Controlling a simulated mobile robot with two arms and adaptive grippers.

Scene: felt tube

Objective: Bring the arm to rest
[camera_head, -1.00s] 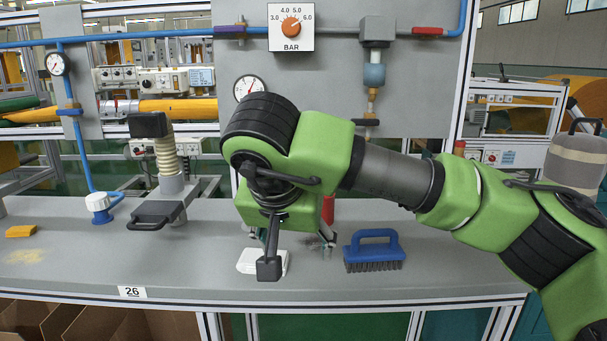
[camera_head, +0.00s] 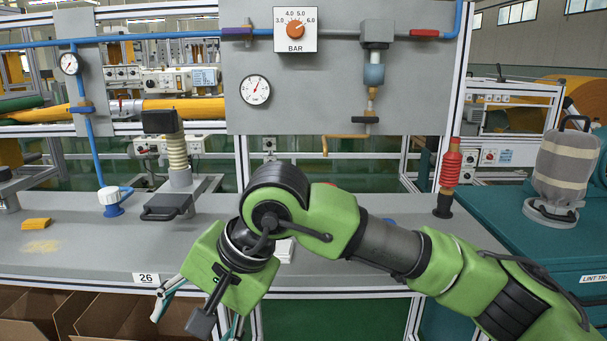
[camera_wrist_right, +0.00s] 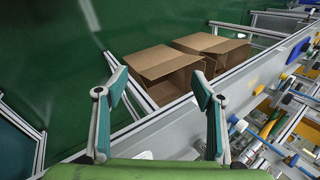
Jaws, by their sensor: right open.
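My right arm (camera_head: 400,250), green and dark grey, comes in from the right in the head view and reaches across the front of the workbench (camera_head: 60,262). Its gripper (camera_head: 198,320) hangs at the bench's front edge, below the number 26 label, pointing downward and partly hidden by the wrist. In the right wrist view the gripper (camera_wrist_right: 158,80) is open, its two teal-padded fingers apart with nothing between them. Beyond the fingertips lie open cardboard boxes (camera_wrist_right: 165,62) and the bench's edge. My left gripper is not in view.
A white block (camera_head: 285,250) on the bench is mostly hidden behind my arm. A teal cabinet (camera_head: 560,265) carrying a grey-banded canister (camera_head: 565,165) is right.

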